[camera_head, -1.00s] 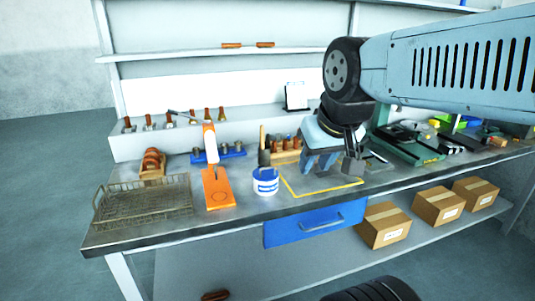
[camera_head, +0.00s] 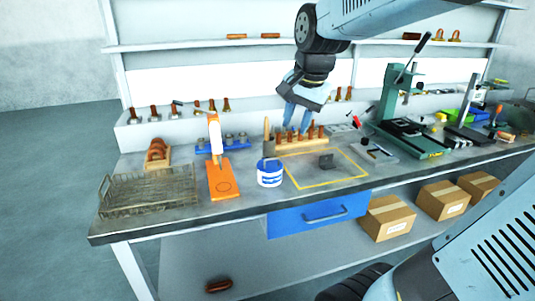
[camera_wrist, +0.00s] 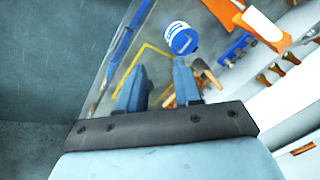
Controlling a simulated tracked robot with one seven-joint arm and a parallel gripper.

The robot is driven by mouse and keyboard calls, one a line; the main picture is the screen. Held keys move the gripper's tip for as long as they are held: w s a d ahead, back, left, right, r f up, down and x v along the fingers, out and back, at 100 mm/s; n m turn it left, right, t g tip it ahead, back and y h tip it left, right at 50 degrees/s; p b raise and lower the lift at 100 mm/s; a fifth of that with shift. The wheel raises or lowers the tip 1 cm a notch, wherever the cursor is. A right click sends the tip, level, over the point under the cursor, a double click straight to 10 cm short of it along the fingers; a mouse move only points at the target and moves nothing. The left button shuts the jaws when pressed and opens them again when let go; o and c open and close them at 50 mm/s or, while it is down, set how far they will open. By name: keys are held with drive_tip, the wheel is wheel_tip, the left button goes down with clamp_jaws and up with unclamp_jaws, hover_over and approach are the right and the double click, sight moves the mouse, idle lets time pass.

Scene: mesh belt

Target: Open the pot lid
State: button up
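The lid appears to sit on the pot. My gripper (camera_head: 297,118) hangs above the bench, behind and a little right of the pot, apart from it. In the wrist view my gripper (camera_wrist: 160,66) has its two fingers spread with nothing between them.
An orange board (camera_head: 222,182) and wire basket (camera_head: 150,191) stand left. A wooden tool rack (camera_head: 300,143) is behind the pot. A green press (camera_head: 400,125) stands right.

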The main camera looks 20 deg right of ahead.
drive_tip(key=w+f+m+g, duration=0.25)
drive_tip(key=w+m, duration=0.55)
drive_tip(key=w, duration=0.4)
drive_tip(key=m, duration=0.1)
hover_over(270, 168)
drive_tip(key=shift+t+h, duration=0.3)
drive_tip(key=shift+t, duration=0.05)
wheel_tip(270, 168, down, 14)
drive_tip(key=shift+s+d+f, duration=0.1)
drive_tip(key=shift+s+f, duration=0.05)
drive_tip(key=shift+f, duration=0.05)
clamp_jaws()
idle(0.5)
drive_tip(key=shift+a, duration=0.3)
drive_tip(key=shift+d, duration=0.15)
